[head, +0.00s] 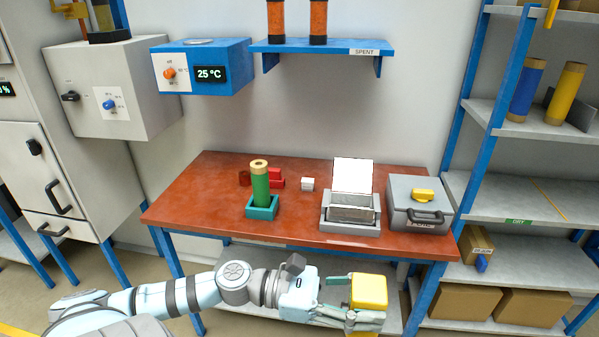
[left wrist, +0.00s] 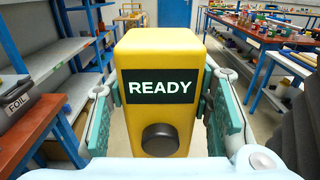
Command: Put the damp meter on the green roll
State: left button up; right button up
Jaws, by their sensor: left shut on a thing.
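The damp meter is a yellow box (head: 369,291) with a dark screen reading READY and a dark round knob. It fills the middle of the left wrist view (left wrist: 158,115). My left gripper (head: 352,300) is shut on it, with teal fingers on both sides, and holds it in front of the red table's front edge. The green roll (head: 260,185) stands upright in a teal holder (head: 262,208) on the table, to the left of and behind the gripper. Its tan core end shows at the top. My right gripper is not in view.
A blue shelf (head: 330,47) hangs above.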

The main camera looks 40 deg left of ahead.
aim_at(258, 163)
jog(key=z, duration=1.1)
jog(key=i, duration=0.25)
jog(key=u, duration=1.05)
jog(key=i, duration=1.35)
jog(key=u, duration=1.1)
